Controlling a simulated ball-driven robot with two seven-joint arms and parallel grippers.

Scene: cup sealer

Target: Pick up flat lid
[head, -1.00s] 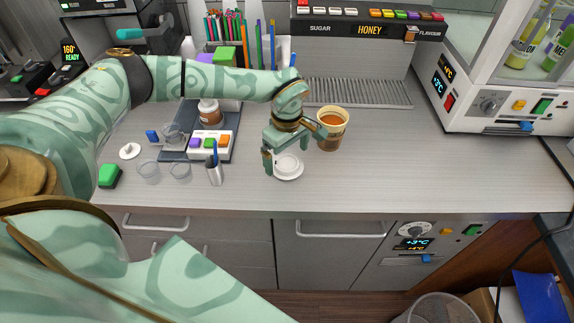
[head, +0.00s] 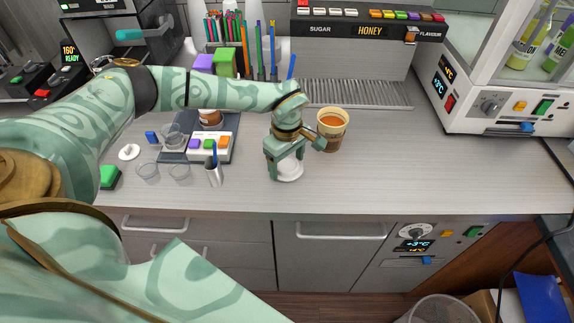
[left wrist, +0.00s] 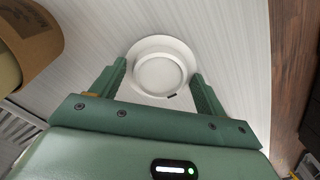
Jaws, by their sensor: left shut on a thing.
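The flat lid (head: 291,172) is a white round disc with a raised inner circle, near the front edge of the counter. It also shows in the left wrist view (left wrist: 160,76), between the two green fingers. My left gripper (head: 286,167) points down over the lid and is shut on it, one finger on each side. In the left wrist view the left gripper (left wrist: 159,70) has its fingertips at the lid's sides. I cannot tell whether the lid is clear of the counter. My right gripper is not in view.
A paper cup of amber drink (head: 332,130) stands close behind and right of the gripper. A metal holder (head: 213,173), clear cups (head: 148,171) and a button panel (head: 209,146) are to the left. The counter to the right (head: 430,170) is clear.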

